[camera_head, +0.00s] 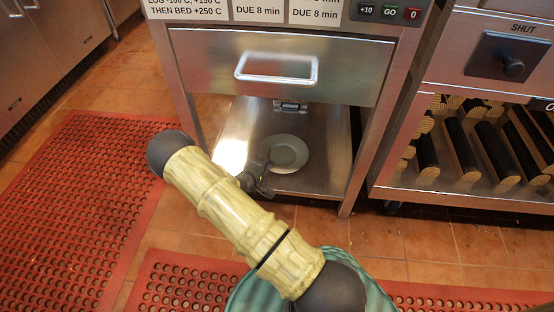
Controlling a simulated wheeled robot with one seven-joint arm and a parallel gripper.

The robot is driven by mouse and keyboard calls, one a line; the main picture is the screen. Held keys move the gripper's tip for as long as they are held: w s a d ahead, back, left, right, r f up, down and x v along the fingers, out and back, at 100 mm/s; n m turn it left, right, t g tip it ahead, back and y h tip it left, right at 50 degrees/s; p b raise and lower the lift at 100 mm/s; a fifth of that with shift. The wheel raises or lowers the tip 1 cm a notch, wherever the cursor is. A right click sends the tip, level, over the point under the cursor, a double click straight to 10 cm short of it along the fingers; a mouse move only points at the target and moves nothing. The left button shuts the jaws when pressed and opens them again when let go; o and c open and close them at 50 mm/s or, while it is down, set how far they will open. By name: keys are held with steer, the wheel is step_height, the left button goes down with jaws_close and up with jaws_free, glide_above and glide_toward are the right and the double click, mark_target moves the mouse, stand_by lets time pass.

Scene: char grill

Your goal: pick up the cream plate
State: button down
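A small round plate (290,153), pale grey-green in this light, lies flat on the steel lower shelf (325,179) under the grill's drawer. It is the only plate I see, and its cream colour is not clear here. My gripper (260,172) is a dark shape at the plate's left front edge, partly behind my yellow-green arm. It overlaps the plate's left rim in the picture; I cannot tell whether they touch. The fingertips are too small and dark to tell open from shut.
A steel drawer front with a handle (277,69) is above the shelf, and posts stand on both sides. A rack of dark logs (462,150) is on the right. Red perforated mats (80,205) lie on the tiled floor.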

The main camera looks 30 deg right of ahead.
steer(key=shift+r, duration=0.15)
step_height(320, 180, up, 10)
steer(key=p, duration=0.7)
